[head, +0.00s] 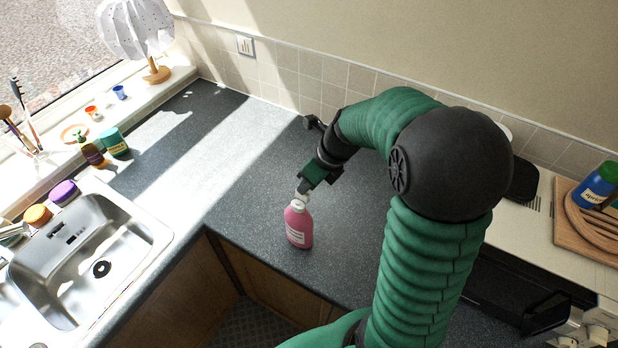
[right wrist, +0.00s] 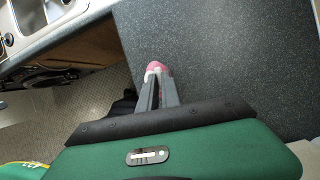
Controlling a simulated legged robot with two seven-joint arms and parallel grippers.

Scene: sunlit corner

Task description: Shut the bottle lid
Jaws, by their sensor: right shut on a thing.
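A pink bottle (head: 298,226) with a white label stands upright on the dark counter near its inner corner edge. Its white lid (head: 301,198) is at the top, right by the fingertips. My right gripper (head: 303,190) comes down from above and is shut on the lid. In the right wrist view the two grey fingers (right wrist: 158,88) are close together, with the pink bottle (right wrist: 157,67) and a bit of white just beyond their tips. The fingers partly hide the lid, so how it sits on the neck is hard to tell. My left gripper is not in view.
A metal sink (head: 85,260) is at the left, with jars and small bottles around it. A white lamp (head: 137,30) stands on the sill. A wooden board (head: 585,232) with a blue jar (head: 596,188) is at the right. The counter (head: 235,165) behind the bottle is clear.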

